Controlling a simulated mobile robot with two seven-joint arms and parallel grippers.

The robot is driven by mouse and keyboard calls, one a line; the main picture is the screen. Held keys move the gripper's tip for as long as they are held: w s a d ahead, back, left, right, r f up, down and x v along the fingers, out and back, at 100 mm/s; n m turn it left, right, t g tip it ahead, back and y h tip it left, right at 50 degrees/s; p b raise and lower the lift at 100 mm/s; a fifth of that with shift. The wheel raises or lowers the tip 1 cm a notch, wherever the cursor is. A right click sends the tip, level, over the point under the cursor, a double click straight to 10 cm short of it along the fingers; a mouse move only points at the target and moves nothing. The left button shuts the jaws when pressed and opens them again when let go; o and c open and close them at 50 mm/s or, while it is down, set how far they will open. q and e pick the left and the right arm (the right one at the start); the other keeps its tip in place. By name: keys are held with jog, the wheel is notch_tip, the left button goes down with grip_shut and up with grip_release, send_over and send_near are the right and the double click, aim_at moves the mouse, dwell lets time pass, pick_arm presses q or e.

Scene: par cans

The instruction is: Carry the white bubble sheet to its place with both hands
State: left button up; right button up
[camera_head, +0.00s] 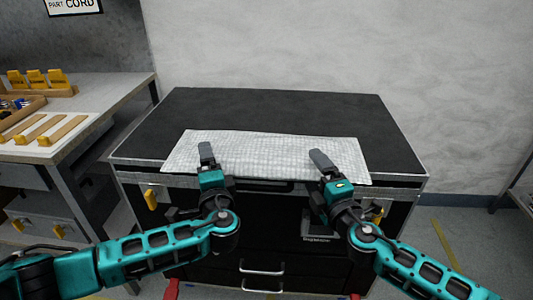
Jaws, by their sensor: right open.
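The white bubble sheet (262,150) lies flat on the black top of a large case (270,108), along its front part. My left gripper (208,157) is at the sheet's front edge, left of its middle, with a dark finger over the sheet. I cannot tell whether it is open or shut. My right gripper (322,162) is open at the front edge on the right side, with a dark finger over the sheet. Whether either finger touches the sheet is unclear, and any lower fingers are hidden.
A grey workbench (100,95) stands at the left with yellow-handled tools (45,133) on a white sheet and a wooden holder of yellow pieces (40,80). A grey wall (300,45) is behind the case. The back of the case top is bare. Another furniture edge shows at the right.

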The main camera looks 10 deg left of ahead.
pick_arm(q)
jog(key=shift+w, duration=0.15)
pick_arm(e)
jog(key=shift+w, duration=0.15)
pick_arm(q)
jog(key=c, duration=1.1)
pick_arm(e)
jog(key=c, duration=1.1)
pick_arm(q)
jog(key=shift+o, duration=0.2)
